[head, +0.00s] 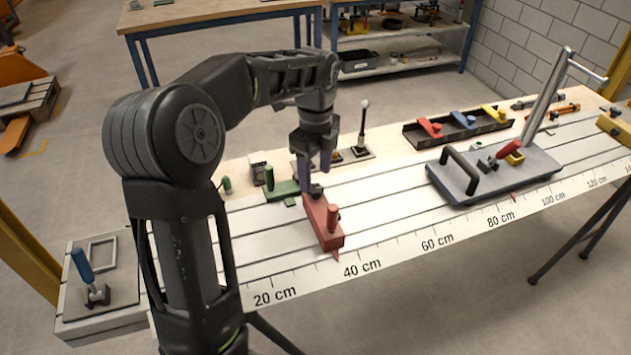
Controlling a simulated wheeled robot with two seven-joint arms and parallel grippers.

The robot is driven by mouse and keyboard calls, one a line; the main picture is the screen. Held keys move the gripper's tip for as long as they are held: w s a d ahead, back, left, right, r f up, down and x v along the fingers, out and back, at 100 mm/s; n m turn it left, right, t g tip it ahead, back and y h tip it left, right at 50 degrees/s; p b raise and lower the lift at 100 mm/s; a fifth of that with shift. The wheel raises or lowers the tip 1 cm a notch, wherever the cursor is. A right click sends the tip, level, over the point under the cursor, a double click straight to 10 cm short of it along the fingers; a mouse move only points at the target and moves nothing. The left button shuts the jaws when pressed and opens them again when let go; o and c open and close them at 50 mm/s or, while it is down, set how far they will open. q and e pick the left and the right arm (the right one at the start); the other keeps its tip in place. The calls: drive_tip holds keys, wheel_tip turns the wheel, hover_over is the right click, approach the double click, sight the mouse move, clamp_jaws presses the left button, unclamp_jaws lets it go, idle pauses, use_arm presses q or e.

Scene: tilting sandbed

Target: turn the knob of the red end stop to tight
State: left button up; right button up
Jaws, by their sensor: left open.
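The red end stop (322,226) lies across the slotted white bench, its pointer on the front scale a little before the 40 cm mark. The knob's tight or loose marking is too small to read. My right gripper is not in view.
A green end stop (283,190) sits just left of the red one. A grey carriage (470,188) with a handle is to the right. A rack (458,140) holds red, blue and yellow stops. The bench between red stop and carriage is clear.

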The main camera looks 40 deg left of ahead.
sight(316, 188)
use_arm(q)
wheel_tip(316, 188, up, 4)
drive_tip(key=shift+r, duration=0.15)
idle(0.6)
